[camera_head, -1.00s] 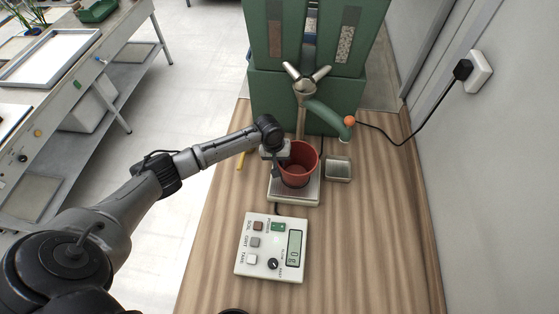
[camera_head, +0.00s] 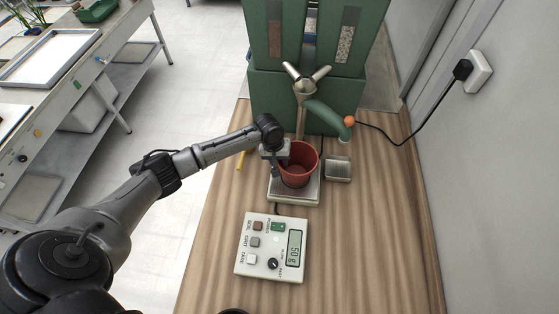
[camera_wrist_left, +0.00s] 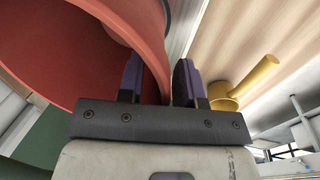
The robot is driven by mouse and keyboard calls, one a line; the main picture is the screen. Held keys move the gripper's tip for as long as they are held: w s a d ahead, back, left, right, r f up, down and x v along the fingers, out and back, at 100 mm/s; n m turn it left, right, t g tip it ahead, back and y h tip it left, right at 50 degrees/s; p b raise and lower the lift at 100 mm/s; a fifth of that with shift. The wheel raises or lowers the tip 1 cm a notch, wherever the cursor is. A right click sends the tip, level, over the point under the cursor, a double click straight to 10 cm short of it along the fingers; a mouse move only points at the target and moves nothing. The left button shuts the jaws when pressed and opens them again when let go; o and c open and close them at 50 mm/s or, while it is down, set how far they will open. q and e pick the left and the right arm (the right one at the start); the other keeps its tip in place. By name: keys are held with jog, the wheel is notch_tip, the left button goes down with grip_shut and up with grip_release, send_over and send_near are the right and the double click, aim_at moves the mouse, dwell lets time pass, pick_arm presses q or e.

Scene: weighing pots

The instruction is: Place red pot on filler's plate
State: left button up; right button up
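The red pot (camera_head: 299,166) stands upright on the filler's plate (camera_head: 309,196), in front of the green filler (camera_head: 307,100). It looks empty inside. My left gripper (camera_head: 279,157) is at the pot's left side, by the rim. In the left wrist view, the pot (camera_wrist_left: 60,50) fills the upper left. The left gripper's two fingers (camera_wrist_left: 160,82) stand apart, one on each side of the pot's wall, and seem open around it. The pot's underside contact is hidden in the left wrist view. My right gripper is not in view.
A control box (camera_head: 270,247) with buttons and a display (camera_head: 294,249) sits nearer on the wooden table. A small metal block (camera_head: 338,168) stands right of the plate. A yellow tool (camera_wrist_left: 250,85) lies beyond the gripper. The table's right side is clear.

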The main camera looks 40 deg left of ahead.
pick_arm(q)
notch_tip(320, 180, up, 12)
jog(key=s+a+f+p, duration=0.1)
jog(key=a, duration=0.1)
jog(key=s+d+f+m, duration=0.3)
jog(key=s+d+f, duration=0.2)
jog(key=s+d, duration=0.25)
jog(key=s+d+f+m, duration=0.4)
jog(key=s+d, duration=0.2)
jog(key=d, duration=0.2)
jog(key=s+d+r+m+t+y, duration=0.1)
jog(key=s+d+r+m+t, duration=0.1)
jog(key=s, duration=1.4)
jog(key=shift+s+r+y, duration=0.15)
jog(key=shift+s+y, duration=0.15)
jog(key=shift+d, duration=0.15)
